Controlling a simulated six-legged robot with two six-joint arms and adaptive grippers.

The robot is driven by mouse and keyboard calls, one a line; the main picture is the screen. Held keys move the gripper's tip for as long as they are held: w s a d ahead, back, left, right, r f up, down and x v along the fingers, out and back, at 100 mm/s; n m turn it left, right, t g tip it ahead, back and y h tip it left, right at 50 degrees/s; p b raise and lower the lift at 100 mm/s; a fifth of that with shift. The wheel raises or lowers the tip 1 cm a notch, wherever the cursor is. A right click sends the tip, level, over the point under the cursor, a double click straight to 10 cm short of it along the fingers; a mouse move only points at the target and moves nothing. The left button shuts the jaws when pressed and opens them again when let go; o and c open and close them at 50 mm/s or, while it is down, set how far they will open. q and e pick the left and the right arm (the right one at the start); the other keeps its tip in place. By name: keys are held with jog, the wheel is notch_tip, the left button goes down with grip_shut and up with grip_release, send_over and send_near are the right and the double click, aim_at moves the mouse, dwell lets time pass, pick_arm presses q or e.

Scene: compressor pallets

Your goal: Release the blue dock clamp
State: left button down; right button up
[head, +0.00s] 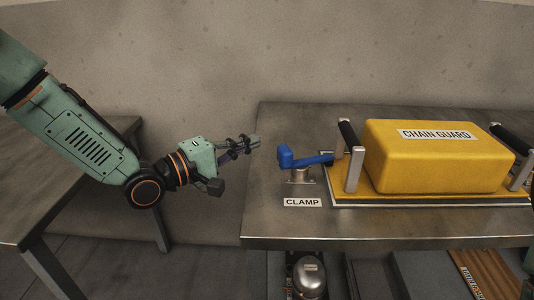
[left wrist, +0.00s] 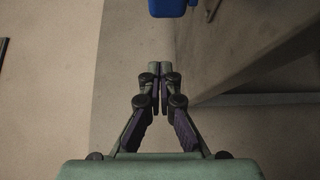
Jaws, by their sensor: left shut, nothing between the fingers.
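The blue dock clamp (head: 303,158) stands on a small metal post at the left end of the metal table, above a white label reading CLAMP (head: 302,202). Its blue lever reaches right to the edge of the pallet under the yellow chain guard. My left gripper (head: 255,143) is shut and empty, a little left of the clamp and apart from it. In the left wrist view my closed fingertips (left wrist: 158,66) point toward a blue part of the clamp (left wrist: 167,7), cut off at the top edge. My right gripper is not in view.
The yellow chain guard (head: 435,157) sits on a pallet (head: 420,198) with upright handles at both ends. The metal table's (head: 310,228) left edge lies near my left gripper. Another table (head: 25,200) stands at the far left. The gap between the tables is open.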

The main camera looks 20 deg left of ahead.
pick_arm(q)
jog(key=b+x, duration=0.1)
jog(key=x, duration=0.2)
jog(key=shift+w+d+f, duration=0.1)
jog(key=shift+w+d, duration=0.05)
jog(key=shift+d, duration=0.05)
jog(key=shift+d+b, duration=0.35)
jog(key=shift+b, duration=0.15)
jog(key=shift+s+d+b, duration=0.25)
jog(key=shift+s+d, duration=0.15)
jog(key=shift+s, duration=0.35)
jog(key=shift+s+d+b, duration=0.25)
jog(key=shift+s+d, duration=0.15)
jog(key=shift+s, duration=0.35)
jog(key=shift+d, duration=0.1)
